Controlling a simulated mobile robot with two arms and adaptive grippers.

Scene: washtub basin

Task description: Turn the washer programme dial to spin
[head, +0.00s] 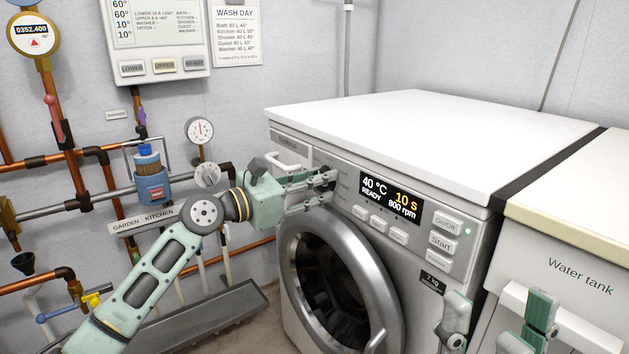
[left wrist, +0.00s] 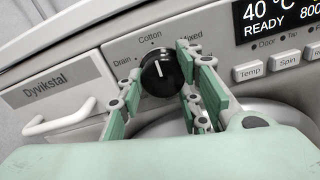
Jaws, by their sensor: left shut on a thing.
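The washer (head: 430,120) is a white machine with a round door. Its black programme dial (left wrist: 160,72) shows in the left wrist view, with a white pointer line directed up and slightly left, towards the "Cotton" label (left wrist: 150,37). "Drain" (left wrist: 122,60) stands left of it and "Mixed" (left wrist: 191,36) right, partly covered by a finger. My left gripper (head: 325,182) is shut on the dial, a finger on each side; in the head view it hides the dial. No "spin" label shows around the dial. My right gripper (head: 498,312) is open and empty at lower right.
The washer display (head: 391,197) reads 40 °C, READY, 10 S, 800 rpm. Buttons (head: 379,224) lie below it, including Spin (left wrist: 287,61). A drawer handle (left wrist: 60,117) is left of the dial. A water tank (head: 580,270) stands right; pipes and gauges line the left wall.

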